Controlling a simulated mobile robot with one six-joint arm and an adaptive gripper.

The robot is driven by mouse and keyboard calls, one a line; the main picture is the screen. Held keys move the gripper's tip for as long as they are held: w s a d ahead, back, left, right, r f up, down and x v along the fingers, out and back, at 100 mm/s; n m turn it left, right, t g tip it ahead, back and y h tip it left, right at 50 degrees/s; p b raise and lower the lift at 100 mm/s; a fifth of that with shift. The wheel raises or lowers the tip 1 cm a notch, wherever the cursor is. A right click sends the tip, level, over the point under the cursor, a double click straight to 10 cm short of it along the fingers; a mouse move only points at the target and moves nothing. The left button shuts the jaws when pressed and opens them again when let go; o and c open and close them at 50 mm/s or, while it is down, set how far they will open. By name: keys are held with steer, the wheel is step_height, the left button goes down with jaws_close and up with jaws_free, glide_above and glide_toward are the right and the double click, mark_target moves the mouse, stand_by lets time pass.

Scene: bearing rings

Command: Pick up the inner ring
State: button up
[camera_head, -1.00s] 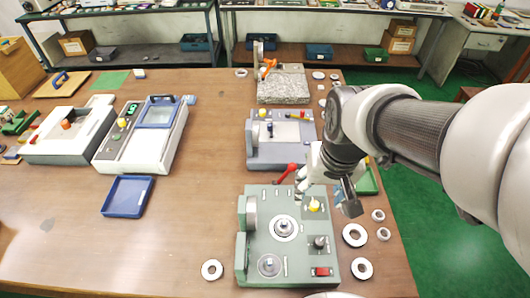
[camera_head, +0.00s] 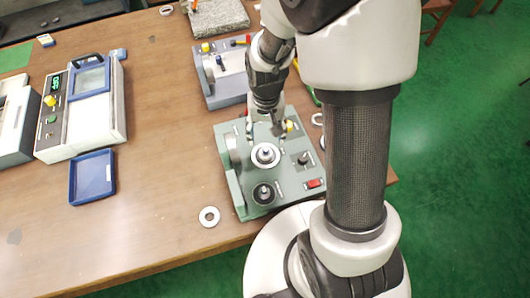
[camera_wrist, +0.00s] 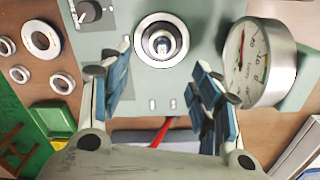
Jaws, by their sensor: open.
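My gripper (camera_head: 265,132) is open and empty above the green machine (camera_head: 238,195). In the wrist view its blue-padded fingers (camera_wrist: 160,75) are spread apart. A pale ring (camera_wrist: 141,43) sits around a metal post on the machine, ahead of and between the fingers. It also shows in the head view (camera_head: 254,157), just below the gripper. Several loose rings lie on the table in the wrist view, including a larger one (camera_wrist: 29,34) and a smaller one (camera_wrist: 62,92). Another loose ring (camera_head: 202,217) lies left of the machine. I cannot tell which ring is the inner ring.
A round gauge (camera_wrist: 262,62) stands right of the fingers in the wrist view. A red lever (camera_wrist: 160,132) is between them, lower down. A black knob (camera_wrist: 91,10) is at upper left. A blue tray (camera_head: 92,178) lies left on the table (camera_head: 150,110).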

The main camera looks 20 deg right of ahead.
mark_target(266, 149)
step_height(266, 149, down, 4)
steer(key=shift+r+b, duration=0.25)
steer(key=shift+b, duration=0.15)
steer(key=shift+s+a+f+b, duration=0.15)
steer(key=shift+f+b, duration=0.45)
steer(key=shift+f, duration=0.75)
steer(key=shift+s+f+b, duration=0.1)
steer(key=shift+f+b, duration=0.45)
steer(key=shift+f, duration=0.8)
steer(key=shift+r, duration=0.1)
steer(key=c, duration=1.2)
steer(key=shift+c, duration=0.2)
steer(key=shift+r, duration=0.1)
